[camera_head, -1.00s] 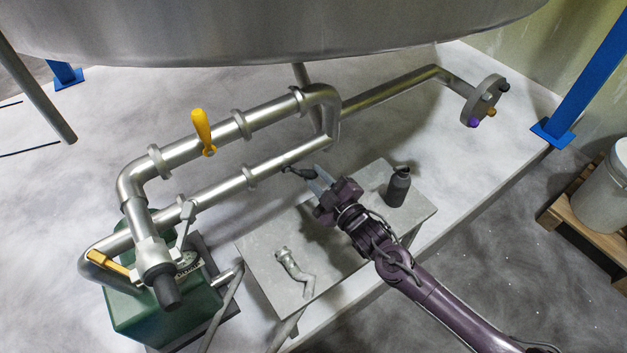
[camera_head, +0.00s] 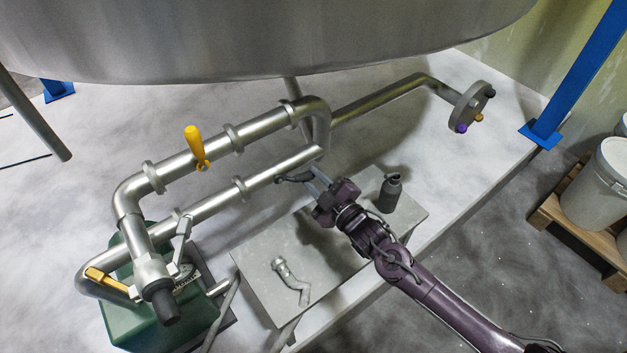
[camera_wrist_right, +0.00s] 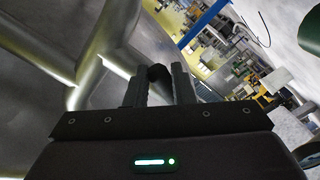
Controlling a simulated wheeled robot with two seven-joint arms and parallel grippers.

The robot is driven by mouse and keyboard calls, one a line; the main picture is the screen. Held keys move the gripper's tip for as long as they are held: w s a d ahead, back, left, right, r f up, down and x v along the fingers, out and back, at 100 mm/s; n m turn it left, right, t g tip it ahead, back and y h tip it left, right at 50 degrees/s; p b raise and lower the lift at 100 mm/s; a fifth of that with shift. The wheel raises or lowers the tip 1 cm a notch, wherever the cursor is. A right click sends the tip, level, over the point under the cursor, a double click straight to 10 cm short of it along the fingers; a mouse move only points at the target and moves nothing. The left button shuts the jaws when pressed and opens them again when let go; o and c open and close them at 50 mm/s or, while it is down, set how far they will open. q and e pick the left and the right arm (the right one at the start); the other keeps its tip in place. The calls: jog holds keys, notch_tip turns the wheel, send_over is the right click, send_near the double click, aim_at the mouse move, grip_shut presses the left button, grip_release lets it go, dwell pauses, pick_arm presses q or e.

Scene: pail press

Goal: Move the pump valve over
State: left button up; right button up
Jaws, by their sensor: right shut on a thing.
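Two yellow handles sit on the steel pipework: an upright one (camera_head: 195,142) on the upper pipe and a lever (camera_head: 106,281) on the pipe by the green pump (camera_head: 145,325). Which one is the pump valve I cannot tell by a label. My right gripper (camera_head: 315,181) is beside the lower pipe, shut on a dark handle-like piece (camera_head: 288,179). In the right wrist view the piece shows as a dark rounded end (camera_wrist_right: 158,73) between the fingers (camera_wrist_right: 160,88). Whether it is joined to the pipe is unclear. My left gripper is out of view.
A low grey table (camera_head: 335,268) stands under my right arm. It bears a metal pipe fitting (camera_head: 290,278) and a dark bottle (camera_head: 390,193). A large tank (camera_head: 260,40) hangs above the pipes. A blue post (camera_head: 580,75) and white pails (camera_head: 597,185) on a pallet are at right.

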jog(key=shift+r, duration=0.15)
jog(key=shift+w+d+r+p, duration=0.15)
jog(key=shift+r+p, duration=0.9)
jog(key=shift+r, duration=0.15)
jog(key=o, duration=0.9)
jog(key=shift+f, duration=0.15)
